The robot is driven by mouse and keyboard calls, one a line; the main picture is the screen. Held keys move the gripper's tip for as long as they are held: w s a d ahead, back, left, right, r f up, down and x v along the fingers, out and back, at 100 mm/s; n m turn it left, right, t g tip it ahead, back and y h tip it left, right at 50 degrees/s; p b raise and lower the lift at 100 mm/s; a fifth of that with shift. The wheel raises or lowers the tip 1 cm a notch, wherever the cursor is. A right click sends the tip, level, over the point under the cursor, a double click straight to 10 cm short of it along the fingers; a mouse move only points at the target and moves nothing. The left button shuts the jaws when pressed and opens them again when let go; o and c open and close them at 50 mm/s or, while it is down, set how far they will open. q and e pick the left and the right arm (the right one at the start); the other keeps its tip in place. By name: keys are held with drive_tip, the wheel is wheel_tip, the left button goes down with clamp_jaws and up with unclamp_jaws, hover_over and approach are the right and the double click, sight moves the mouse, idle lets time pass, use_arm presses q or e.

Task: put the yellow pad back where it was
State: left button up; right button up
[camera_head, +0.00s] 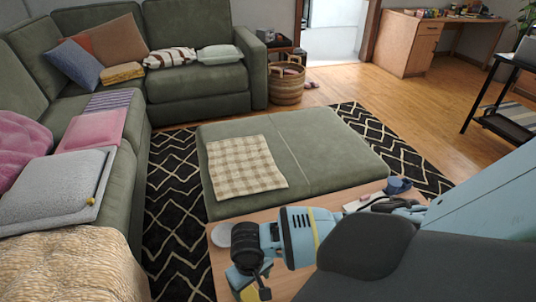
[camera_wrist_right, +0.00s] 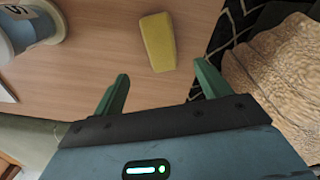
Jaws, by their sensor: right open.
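The yellow pad (camera_wrist_right: 158,42) is a small block with rounded corners. In the right wrist view it lies on the wooden table (camera_wrist_right: 90,60), near the table edge and just beyond my fingertips. My right gripper (camera_wrist_right: 162,82) is open and empty, its two green fingers spread apart, with the pad ahead of the gap and not between them. In the head view my right arm reaches over the near table and largely hides the spot under the gripper (camera_head: 252,284). My left gripper is not in view.
A green ottoman (camera_head: 330,150) with a checked cloth (camera_head: 243,166) stands behind the table. The green sofa (camera_head: 200,85), with cushions and a fuzzy beige blanket (camera_head: 70,268), runs along the left and back. A round white item (camera_head: 222,234) sits at the table's left edge.

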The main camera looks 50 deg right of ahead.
drive_tip(key=s+a+f+n+t+y, duration=0.25)
drive_tip(key=s+a+f+y, duration=0.3)
drive_tip(key=s+a, duration=0.75)
drive_tip(key=s+d+t+h, duration=0.1)
drive_tip(key=s+d+t, duration=0.1)
drive_tip(key=s, duration=0.6)
drive_tip(key=s+d+n+t+h, duration=0.1)
drive_tip(key=s+d+t+h, duration=0.1)
drive_tip(key=s+d, duration=0.3)
drive_tip(key=s, duration=0.3)
drive_tip(key=shift+r, duration=0.4)
drive_tip(key=shift+s+h, duration=0.1)
drive_tip(key=shift+h, duration=0.15)
